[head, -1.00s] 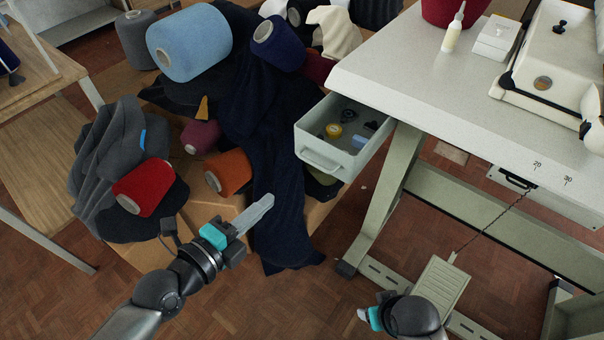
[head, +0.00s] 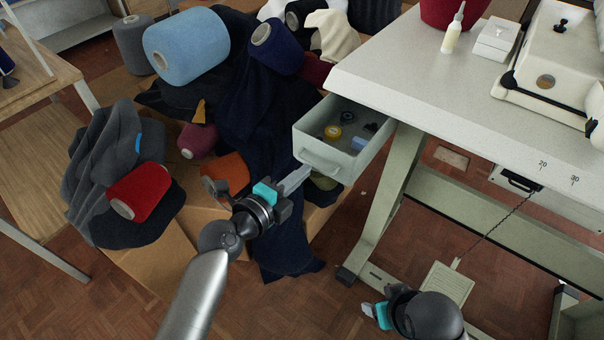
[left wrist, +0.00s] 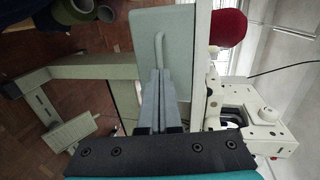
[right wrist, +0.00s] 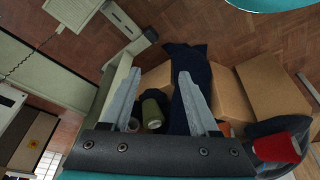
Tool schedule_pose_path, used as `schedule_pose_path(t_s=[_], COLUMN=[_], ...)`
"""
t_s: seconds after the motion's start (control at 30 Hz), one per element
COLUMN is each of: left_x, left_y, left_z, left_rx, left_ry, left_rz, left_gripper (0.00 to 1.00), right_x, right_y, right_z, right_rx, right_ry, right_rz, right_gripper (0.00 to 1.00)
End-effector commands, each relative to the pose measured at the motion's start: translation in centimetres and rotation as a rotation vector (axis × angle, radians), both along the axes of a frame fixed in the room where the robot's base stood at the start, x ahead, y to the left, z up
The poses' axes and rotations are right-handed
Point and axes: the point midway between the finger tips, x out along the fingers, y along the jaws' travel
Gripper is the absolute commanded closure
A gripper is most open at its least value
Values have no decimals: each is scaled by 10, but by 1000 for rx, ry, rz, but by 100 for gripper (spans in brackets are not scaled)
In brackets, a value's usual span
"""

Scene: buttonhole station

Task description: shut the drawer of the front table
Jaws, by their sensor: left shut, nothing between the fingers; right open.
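The drawer (head: 322,160) of the front table (head: 395,75) is pulled out at the table's left end, with several small items inside. Its front with the handle also shows in the left wrist view (left wrist: 174,28). My left gripper (head: 303,175) is shut and empty, its fingertips close to the drawer front below the handle in the head view. I cannot tell whether they touch it. My right gripper (right wrist: 155,92) is open and empty, low in front of the table; its fingertips show in the right wrist view. In the head view it is partly cut off at the bottom.
Cardboard boxes (head: 150,262) with dark cloth and several yarn cones, including a red one (head: 140,192), lie left of the drawer. A foot pedal (head: 447,283) is on the floor under the table. A glue bottle (head: 453,30) and a machine stand on the tabletop.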

Motion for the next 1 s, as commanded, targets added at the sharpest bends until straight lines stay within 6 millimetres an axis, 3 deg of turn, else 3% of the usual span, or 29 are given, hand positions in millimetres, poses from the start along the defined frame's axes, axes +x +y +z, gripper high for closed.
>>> schedule_pose_path(t_s=[0.67, 0.73, 1.0], left_x=[11, 17, 60], left_y=[-8, -12, -43], left_z=[-1, -1, -2], left_rx=[0, 1, 1], left_ry=[-1, -3, -7], left_rz=[-1, -2, -3], left_gripper=[100, 100, 100], right_x=[1, 1, 1], right_y=[0, 0, 0], right_z=[2, 3, 36], right_rx=[0, 0, 8], right_ry=[-5, -6, -57], right_rz=[-1, -1, 0], right_gripper=[39, 39, 39])
